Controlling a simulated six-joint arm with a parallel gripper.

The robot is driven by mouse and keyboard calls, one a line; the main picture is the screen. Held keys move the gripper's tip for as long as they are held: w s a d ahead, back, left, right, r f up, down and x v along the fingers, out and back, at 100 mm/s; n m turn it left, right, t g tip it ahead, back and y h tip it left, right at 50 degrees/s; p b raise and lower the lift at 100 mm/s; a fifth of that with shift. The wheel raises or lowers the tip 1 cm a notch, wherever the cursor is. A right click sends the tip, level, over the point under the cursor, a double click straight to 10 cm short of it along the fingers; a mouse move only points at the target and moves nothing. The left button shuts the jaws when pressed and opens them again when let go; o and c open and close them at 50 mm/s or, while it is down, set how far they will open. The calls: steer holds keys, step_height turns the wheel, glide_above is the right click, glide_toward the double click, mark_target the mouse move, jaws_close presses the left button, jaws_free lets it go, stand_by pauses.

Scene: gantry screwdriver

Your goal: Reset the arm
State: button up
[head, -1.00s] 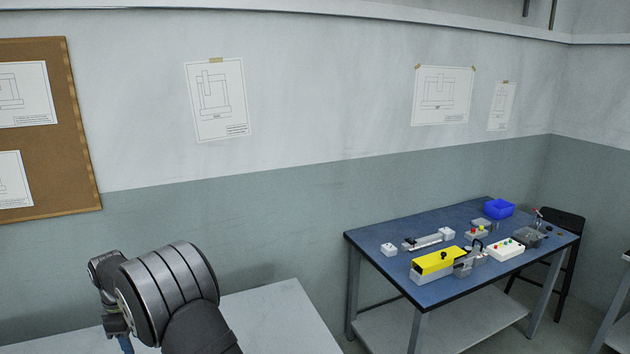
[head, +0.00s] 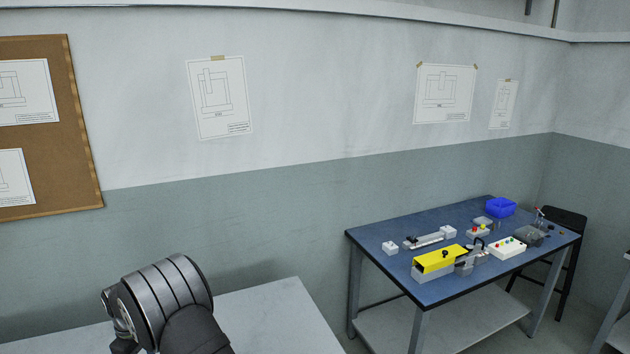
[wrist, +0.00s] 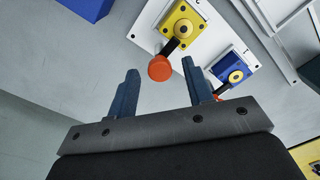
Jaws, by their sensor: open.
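Beyond the fingertips is a yellow block (wrist: 183,27) on a white plate, with a dark lever ending in an orange-red knob (wrist: 160,68). Right of it is a blue block with a yellow round part (wrist: 236,76), and another orange-red piece shows near the right finger. I cannot tell how far the fingers are from these. In the head view my dark arm shows at the bottom left, and the gripper is out of that view.
A light table (head: 285,315) lies beside my arm in the head view. A blue-topped table (head: 390,270) at the right holds a yellow-topped device (head: 438,259), a blue bin (head: 500,207) and several small devices. A dark chair (head: 567,219) stands behind it. A corkboard hangs at the left.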

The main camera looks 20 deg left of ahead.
steer(key=m, duration=1.1)
steer(key=shift+m, duration=0.4)
stand_by(0.5)
steer(key=n, duration=0.4)
steer(key=shift+n, duration=0.3)
steer(key=n, duration=0.5)
steer(key=shift+n, duration=0.3)
steer(key=shift+m, duration=0.4)
